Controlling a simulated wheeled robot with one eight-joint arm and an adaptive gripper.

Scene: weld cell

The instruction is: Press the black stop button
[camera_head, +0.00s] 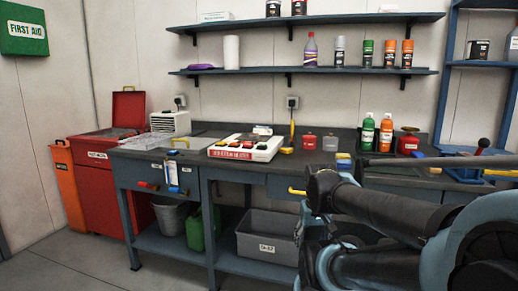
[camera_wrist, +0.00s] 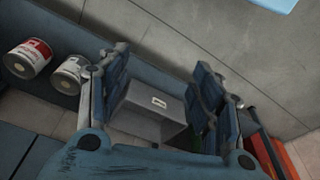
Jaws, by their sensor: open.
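A white control box (camera_head: 245,147) with a red label strip along its front lies on the dark workbench (camera_head: 335,159). Several small buttons sit on its top, some dark and some coloured. They are too small to tell for sure which is the black stop button. My arm fills the lower right of the head view, to the right of the box, and my gripper is not clear there. In the wrist view my gripper (camera_wrist: 163,68) is open and empty between two blue fingers. The control box does not show in the wrist view.
A grey bin (camera_head: 268,236) stands on the lower shelf; it also shows between my fingers in the wrist view (camera_wrist: 152,106). Red pots (camera_head: 309,141) and bottles (camera_head: 386,133) stand right of the box. A red cabinet (camera_head: 98,180) stands left. Shelves (camera_head: 300,71) hang above.

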